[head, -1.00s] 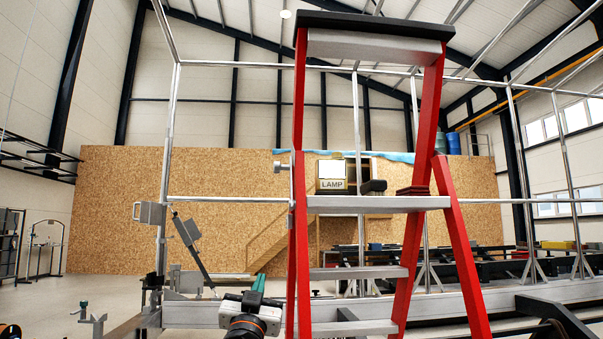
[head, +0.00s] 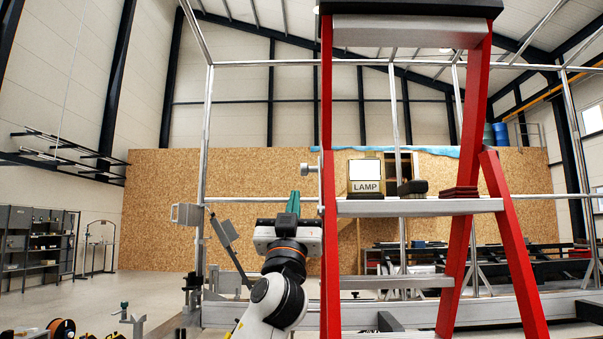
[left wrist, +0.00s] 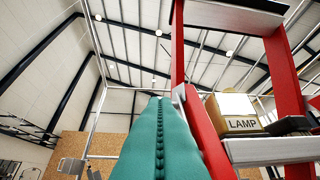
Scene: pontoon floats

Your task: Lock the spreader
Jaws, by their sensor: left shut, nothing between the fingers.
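The red stepladder (head: 331,250) stands open at centre right, with a dark top and grey steps. A small silver bolt-like fitting (head: 310,168) sticks out from its left rail; I cannot tell whether it belongs to the spreader. No spreader bar shows clearly enough to tell its state. My left gripper (head: 293,196) is shut and empty, its green fingers pointing up, just left of the rail and a little below the fitting. In the left wrist view, the green fingers (left wrist: 160,105) are together, with the red rail (left wrist: 203,130) close on their right. My right gripper is out of view.
A box marked LAMP (head: 364,180), a dark block (head: 412,187) and a dark red stack (head: 461,192) sit on or behind the ladder's shelf (head: 420,207). A metal tube frame (head: 206,130) surrounds the ladder.

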